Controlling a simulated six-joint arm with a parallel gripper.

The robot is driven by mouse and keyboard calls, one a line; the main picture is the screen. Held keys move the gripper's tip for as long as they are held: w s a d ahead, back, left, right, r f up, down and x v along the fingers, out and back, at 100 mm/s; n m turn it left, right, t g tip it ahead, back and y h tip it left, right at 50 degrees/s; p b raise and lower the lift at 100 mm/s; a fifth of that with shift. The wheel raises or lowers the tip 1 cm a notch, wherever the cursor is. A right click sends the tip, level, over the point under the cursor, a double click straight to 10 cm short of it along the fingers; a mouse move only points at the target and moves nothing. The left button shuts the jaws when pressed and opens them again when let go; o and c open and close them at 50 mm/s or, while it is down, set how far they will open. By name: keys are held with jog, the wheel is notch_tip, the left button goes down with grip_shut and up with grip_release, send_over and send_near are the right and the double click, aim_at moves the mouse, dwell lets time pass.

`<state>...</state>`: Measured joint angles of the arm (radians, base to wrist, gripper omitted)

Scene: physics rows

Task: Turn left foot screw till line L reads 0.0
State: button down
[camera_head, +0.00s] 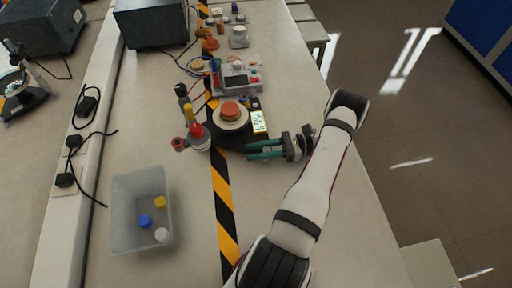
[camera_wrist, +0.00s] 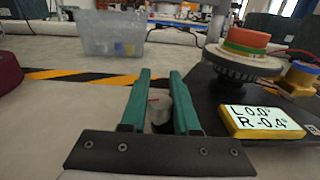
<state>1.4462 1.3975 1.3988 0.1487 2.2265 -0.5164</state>
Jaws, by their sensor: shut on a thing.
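The levelling instrument is a dark plate (camera_wrist: 205,98) with a round stage (camera_wrist: 240,62) carrying an orange disc (camera_wrist: 250,39); in the head view the disc (camera_head: 231,109) sits mid-bench. Its yellow-framed display (camera_wrist: 262,122) reads L 0.0° and R -0.4°; the display also shows in the head view (camera_head: 259,122). My gripper (camera_wrist: 160,82) has its green fingers closed on a pale grey foot screw (camera_wrist: 158,107) with a red mark, beside the plate. In the head view my gripper (camera_head: 265,149) reaches in from the right, and the screw is hidden there.
A clear bin (camera_head: 142,235) with several coloured caps stands at the left. A red-topped bottle (camera_head: 198,137) is close to the plate's left side. A control box (camera_head: 238,80) and small items lie behind. Bare bench lies in front, beside striped tape (camera_head: 222,188).

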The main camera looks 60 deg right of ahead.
jog(key=c, duration=0.6)
grip_release()
jog(key=shift+c, duration=0.2)
jog(key=v, duration=0.7)
jog(key=shift+s+d, duration=0.2)
jog(key=shift+r, duration=0.1)
